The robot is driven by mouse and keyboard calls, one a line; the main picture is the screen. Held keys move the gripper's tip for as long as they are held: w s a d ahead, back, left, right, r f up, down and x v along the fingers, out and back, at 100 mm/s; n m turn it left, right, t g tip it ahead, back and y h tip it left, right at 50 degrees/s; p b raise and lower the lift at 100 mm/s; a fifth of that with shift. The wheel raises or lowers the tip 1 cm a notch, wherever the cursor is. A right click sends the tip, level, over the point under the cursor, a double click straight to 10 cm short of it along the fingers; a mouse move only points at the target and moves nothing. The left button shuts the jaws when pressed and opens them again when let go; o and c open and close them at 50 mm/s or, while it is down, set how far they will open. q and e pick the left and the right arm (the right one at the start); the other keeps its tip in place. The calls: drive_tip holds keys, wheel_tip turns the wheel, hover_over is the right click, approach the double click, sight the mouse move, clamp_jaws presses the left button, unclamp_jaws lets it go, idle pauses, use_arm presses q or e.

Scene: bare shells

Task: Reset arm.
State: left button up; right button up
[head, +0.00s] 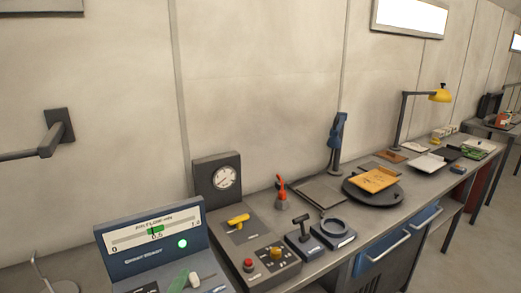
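Neither of my grippers shows in the head view, so I cannot see whether they are open or holding anything. No part of my arms can be made out for certain.
A workbench (283,216) runs along the wall. On it are a blue meter console (155,243), a dial gauge box (218,178), a yellow-handled control panel (240,221), a dark round turntable (358,192) and a yellow lamp (440,95). A dark wall bracket (58,125) juts out at left.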

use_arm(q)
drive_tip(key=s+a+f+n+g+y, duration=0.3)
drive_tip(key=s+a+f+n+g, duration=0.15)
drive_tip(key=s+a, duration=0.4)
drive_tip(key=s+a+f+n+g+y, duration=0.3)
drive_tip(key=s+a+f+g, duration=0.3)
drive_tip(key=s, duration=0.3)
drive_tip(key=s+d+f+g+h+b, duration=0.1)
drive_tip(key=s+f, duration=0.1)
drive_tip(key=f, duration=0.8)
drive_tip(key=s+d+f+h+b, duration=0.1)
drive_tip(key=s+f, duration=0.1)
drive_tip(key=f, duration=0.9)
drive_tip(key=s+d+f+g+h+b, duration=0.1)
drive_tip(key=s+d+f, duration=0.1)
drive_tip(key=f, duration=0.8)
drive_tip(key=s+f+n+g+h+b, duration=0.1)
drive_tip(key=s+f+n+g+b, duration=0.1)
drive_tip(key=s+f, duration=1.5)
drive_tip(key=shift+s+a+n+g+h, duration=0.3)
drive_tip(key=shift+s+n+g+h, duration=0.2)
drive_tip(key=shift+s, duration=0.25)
